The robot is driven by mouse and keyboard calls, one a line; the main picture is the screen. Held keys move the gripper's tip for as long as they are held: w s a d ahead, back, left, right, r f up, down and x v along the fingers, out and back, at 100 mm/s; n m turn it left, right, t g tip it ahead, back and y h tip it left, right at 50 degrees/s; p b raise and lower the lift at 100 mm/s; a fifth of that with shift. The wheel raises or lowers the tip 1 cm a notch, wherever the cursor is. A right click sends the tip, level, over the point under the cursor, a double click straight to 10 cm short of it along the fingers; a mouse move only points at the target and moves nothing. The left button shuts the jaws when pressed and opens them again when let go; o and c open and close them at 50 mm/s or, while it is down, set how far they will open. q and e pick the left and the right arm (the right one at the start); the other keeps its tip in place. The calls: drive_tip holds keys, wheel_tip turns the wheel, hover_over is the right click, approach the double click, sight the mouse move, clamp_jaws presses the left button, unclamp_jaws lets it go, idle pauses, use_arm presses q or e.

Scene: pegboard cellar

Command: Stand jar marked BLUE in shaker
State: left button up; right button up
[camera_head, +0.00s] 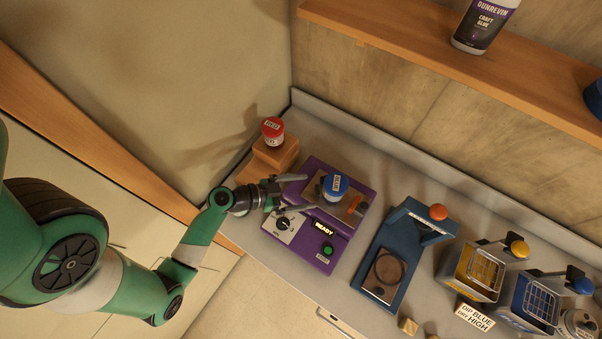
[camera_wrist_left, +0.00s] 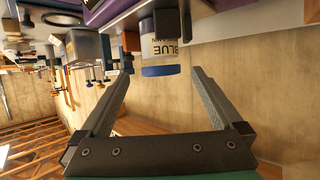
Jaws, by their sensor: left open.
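The jar marked BLUE (camera_head: 334,188), with a blue lid, stands upright at the purple shaker (camera_head: 317,257), beside its orange part. In the left wrist view the jar (camera_wrist_left: 162,42) shows its BLUE label, beyond and between the open fingers. My left gripper (camera_head: 307,192) is open, just left of the jar; I see no grip on it. The shaker has a dial, a green button and a display reading READY. How fully the jar's base is seated is hidden. My right gripper is not in view.
A red-lidded jar (camera_head: 272,132) stands on a wooden block (camera_head: 275,155) behind my left gripper. Right of the shaker are a blue press (camera_head: 377,270), a yellow basket unit (camera_head: 474,272) and a blue basket unit (camera_head: 530,300). A wooden shelf (camera_head: 430,52) runs along the wall above.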

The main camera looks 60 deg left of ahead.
use_arm(q)
drive_tip(key=shift+s, duration=0.35)
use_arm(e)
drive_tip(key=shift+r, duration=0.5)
use_arm(q)
drive_tip(key=w+r+m+t, duration=0.1)
drive_tip(key=w+r+t, duration=0.1)
drive_tip(key=w+r, duration=0.65)
drive_tip(key=w+d+r+m+t, duration=0.1)
drive_tip(key=w+r+t, duration=0.15)
drive_tip(key=r, duration=1.15)
drive_tip(key=w+r+m+t, duration=0.1)
drive_tip(key=w+r, duration=0.6)
drive_tip(key=r, duration=0.4)
drive_tip(key=s+d+r+n+t, duration=0.1)
drive_tip(key=s+d+r+t, duration=0.2)
drive_tip(key=r, duration=0.7)
drive_tip(key=s+d+r+n+t, duration=0.1)
drive_tip(key=s+d+r+t, duration=0.1)
drive_tip(key=r, duration=0.9)
drive_tip(key=s+d+r+n+t, duration=0.2)
drive_tip(key=s+d+r+t, duration=0.1)
drive_tip(key=r, duration=0.7)
drive_tip(key=s+d, duration=0.1)
drive_tip(key=s, duration=0.1)
drive_tip(key=shift+s+d+r+t, duration=0.15)
drive_tip(key=shift+s+d+t, duration=0.15)
drive_tip(key=shift+s+t, duration=0.1)
